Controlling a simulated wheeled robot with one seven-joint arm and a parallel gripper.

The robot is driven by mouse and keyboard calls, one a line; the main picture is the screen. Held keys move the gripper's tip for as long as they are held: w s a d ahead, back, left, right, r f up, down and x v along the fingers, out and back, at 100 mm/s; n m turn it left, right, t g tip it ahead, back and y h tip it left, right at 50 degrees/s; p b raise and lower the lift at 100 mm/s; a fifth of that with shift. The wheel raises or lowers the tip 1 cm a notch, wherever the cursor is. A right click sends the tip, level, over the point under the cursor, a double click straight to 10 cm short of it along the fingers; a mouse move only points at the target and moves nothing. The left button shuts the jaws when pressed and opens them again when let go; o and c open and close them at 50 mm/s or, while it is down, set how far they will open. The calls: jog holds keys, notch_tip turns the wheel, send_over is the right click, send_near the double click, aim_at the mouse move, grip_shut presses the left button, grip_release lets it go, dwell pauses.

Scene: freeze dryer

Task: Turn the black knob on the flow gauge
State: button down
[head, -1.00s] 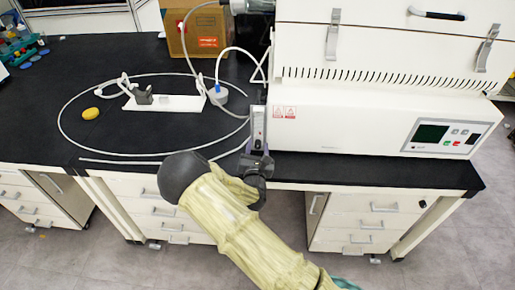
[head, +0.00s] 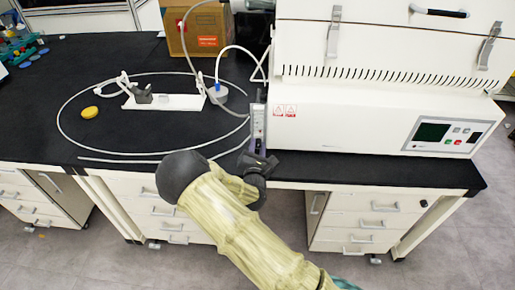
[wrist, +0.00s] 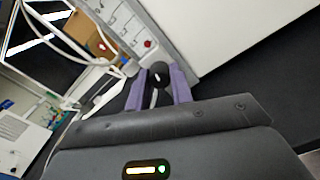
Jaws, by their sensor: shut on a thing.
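The flow gauge (head: 258,122) is a narrow upright unit on the left front edge of the white freeze dryer. Its grey face (wrist: 125,25) runs along the top of the wrist view. The black knob (wrist: 159,71) sits between the purple fingers of my gripper (wrist: 160,82), one finger on each side. My gripper is shut on the knob. In the head view my gripper (head: 257,160) is at the lower end of the gauge, where the knob is hidden.
The white freeze dryer (head: 350,125) stands right of the gauge. A pale hose (head: 120,158) loops over the black bench top (head: 45,105), around a white stand (head: 170,103). A yellow object (head: 89,112) lies at left. A cardboard box (head: 200,30) is behind.

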jog(key=m+b, duration=0.1)
jog(key=m, duration=0.3)
jog(key=shift+m, duration=0.3)
jog(key=m+b, duration=0.1)
jog(key=m, duration=0.2)
jog(key=shift+m+b, duration=0.3)
jog(key=m+b, duration=0.1)
jog(key=m, duration=0.2)
jog(key=shift+f+m, duration=0.1)
jog(key=shift+m, duration=0.2)
jog(key=m+b, duration=0.2)
jog(key=m, duration=0.1)
jog(key=shift+m, duration=0.3)
jog(key=m+b, duration=0.2)
jog(key=m, duration=0.1)
jog(key=shift+d+f+m+b, duration=0.1)
jog(key=shift+m+b, duration=0.2)
jog(key=shift+m, duration=0.1)
jog(key=m+b, duration=0.2)
jog(key=m, duration=0.1)
jog(key=shift+m+b, duration=0.3)
jog(key=shift+b, duration=0.05)
jog(key=m+b, duration=0.3)
jog(key=shift+f, duration=0.1)
jog(key=shift+s+m+b, duration=0.1)
jog(key=shift+m+b, duration=1.1)
jog(key=shift+m, duration=0.5)
